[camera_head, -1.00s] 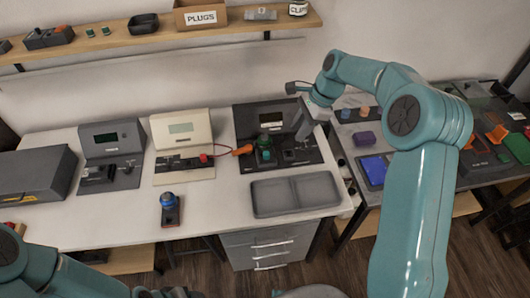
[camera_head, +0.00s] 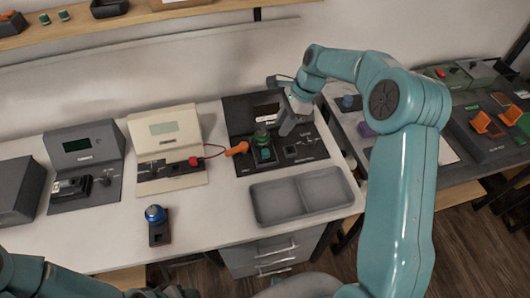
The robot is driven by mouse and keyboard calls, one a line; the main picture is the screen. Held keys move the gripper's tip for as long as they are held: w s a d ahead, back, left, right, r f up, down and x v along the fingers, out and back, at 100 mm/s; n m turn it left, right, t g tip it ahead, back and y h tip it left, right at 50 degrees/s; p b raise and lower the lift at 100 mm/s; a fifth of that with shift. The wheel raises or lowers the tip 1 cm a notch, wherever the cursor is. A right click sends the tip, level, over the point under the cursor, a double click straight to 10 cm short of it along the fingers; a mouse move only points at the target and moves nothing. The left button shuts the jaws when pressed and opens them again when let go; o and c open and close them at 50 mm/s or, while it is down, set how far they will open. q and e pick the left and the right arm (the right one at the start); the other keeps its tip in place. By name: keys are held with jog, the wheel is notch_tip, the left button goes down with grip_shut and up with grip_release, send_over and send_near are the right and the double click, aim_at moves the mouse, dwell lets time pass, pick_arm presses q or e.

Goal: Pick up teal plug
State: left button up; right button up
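A small teal plug (camera_head: 265,155) sits on the front of the black test station (camera_head: 312,150) on the white table, just below a round green knob (camera_head: 262,137). My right gripper (camera_head: 286,130) points down over this station, a little right of and behind the plug, apparently apart from it. Its fingers are small and seen from the side, so its opening is unclear. My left arm shows at the lower left; its gripper (camera_head: 165,293) is cut off by the bottom edge. Two small green-teal pieces (camera_head: 44,19) (camera_head: 64,15) stand on the shelf.
An empty grey two-part tray (camera_head: 300,197) lies in front of the station. A blue-topped device (camera_head: 155,220) stands farther left. White table space is clear around it.

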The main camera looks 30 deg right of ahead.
send_near(266, 151)
jog(key=x, duration=0.3)
jog(key=p+x, duration=0.1)
jog(key=x, duration=0.3)
jog(key=shift+a+f, duration=0.2)
jog(key=shift+f, duration=0.15)
jog(key=shift+a+f, duration=0.15)
jog(key=shift+f, duration=0.3)
jog(key=shift+w, duration=0.1)
jog(key=c, duration=0.4)
grip_shut()
